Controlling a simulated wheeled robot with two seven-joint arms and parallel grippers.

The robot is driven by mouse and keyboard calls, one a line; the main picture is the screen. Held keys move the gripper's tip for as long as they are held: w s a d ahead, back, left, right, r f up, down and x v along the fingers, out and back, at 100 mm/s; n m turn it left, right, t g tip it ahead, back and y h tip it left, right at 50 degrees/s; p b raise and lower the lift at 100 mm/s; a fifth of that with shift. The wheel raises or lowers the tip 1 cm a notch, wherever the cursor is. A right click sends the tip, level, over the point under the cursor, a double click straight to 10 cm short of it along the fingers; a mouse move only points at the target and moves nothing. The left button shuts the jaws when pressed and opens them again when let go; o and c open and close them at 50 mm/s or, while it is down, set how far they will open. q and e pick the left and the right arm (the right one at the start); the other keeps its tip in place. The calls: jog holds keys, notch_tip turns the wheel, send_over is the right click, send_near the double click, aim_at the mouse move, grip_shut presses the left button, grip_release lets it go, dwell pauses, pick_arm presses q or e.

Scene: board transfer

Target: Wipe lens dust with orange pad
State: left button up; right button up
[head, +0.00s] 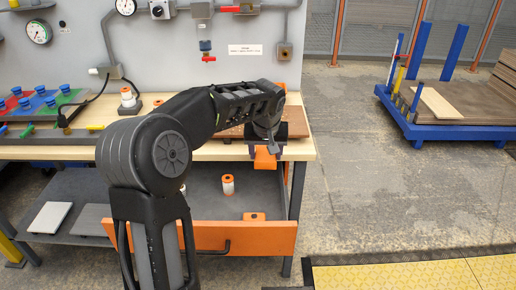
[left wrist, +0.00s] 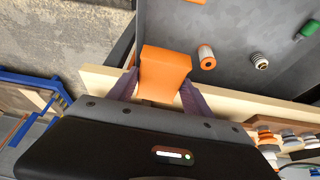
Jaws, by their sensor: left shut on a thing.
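My left gripper (head: 266,147) is at the front edge of the workbench, right of the middle of the head view. It is shut on an orange block, which looks like the orange pad (head: 265,159) and hangs below the dark fingers. In the left wrist view the gripper (left wrist: 160,88) has its purple-grey fingers on both sides of the orange pad (left wrist: 165,68). I cannot make out a lens or dust in either view. My right gripper is not in view.
Below the bench top (head: 225,151) is an open drawer (head: 205,237) with an orange front. A white-and-orange roll (head: 228,184) stands inside it. A brown perforated board (head: 296,121) lies on the bench by my arm. A blue cart (head: 460,131) stands at the right; the floor between is clear.

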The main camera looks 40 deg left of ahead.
pick_arm(q)
jog(key=s+d+m+h+p, duration=0.1)
jog(key=s+d+m, duration=0.1)
jog(key=d, duration=0.9)
jog(key=s+d+f+m+h+p, duration=0.1)
jog(key=d+m, duration=0.4)
jog(key=d, duration=0.6)
jog(key=shift+s+d+f+t+h, duration=0.25)
jog(key=shift+s+d+t+h, duration=0.05)
jog(key=shift+s+d+t, duration=0.1)
